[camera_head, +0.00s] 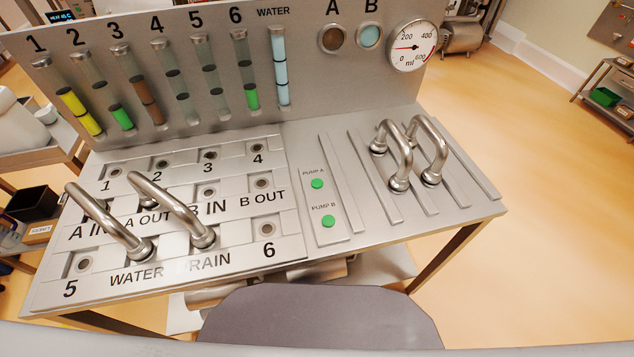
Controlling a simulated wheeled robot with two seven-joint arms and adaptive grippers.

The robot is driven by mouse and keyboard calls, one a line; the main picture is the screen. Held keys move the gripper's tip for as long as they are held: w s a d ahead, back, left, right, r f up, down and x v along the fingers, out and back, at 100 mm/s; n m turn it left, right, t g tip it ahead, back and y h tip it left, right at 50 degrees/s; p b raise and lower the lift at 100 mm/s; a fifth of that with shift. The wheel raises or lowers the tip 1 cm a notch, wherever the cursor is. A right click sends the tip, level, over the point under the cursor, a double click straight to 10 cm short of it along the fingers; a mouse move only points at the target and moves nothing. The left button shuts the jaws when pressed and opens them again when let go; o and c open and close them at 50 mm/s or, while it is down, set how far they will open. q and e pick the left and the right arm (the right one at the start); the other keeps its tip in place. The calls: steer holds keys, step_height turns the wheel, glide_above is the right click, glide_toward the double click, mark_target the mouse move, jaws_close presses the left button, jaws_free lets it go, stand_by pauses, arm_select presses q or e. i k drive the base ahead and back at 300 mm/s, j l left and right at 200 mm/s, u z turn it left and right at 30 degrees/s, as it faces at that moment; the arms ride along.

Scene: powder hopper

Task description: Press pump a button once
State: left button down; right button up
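The green pump A button (317,183) sits on a narrow raised strip on the steel console, just under its "PUMP A" label. The similar green pump B button (328,221) is below it on the same strip. Both buttons are uncovered, and nothing touches them. Round window A (332,38) on the back panel looks brown, and round window B (370,36) looks light blue. The dial gauge (413,46) beside them has a red needle and is marked in ml. Neither of my grippers shows in this view.
Two bent steel pipes (105,220) (170,208) stand on the numbered port plate at left. Two more (397,155) (432,150) stand right of the buttons. Several level tubes (280,65) line the back panel. The surface right beside the buttons is clear.

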mark_target(316, 184)
steer(key=l+u, duration=0.1)
steer(key=l, duration=0.35)
steer(key=k+l+u, duration=0.1)
steer(key=l, duration=0.35)
steer(key=k+l+u, duration=0.1)
steer(key=l, duration=0.35)
steer(key=k+l+u, duration=0.15)
steer(key=l, duration=0.3)
steer(key=k+l+u, duration=0.1)
steer(key=l, duration=0.35)
steer(key=k+l+u, duration=0.1)
steer(key=l, duration=0.3)
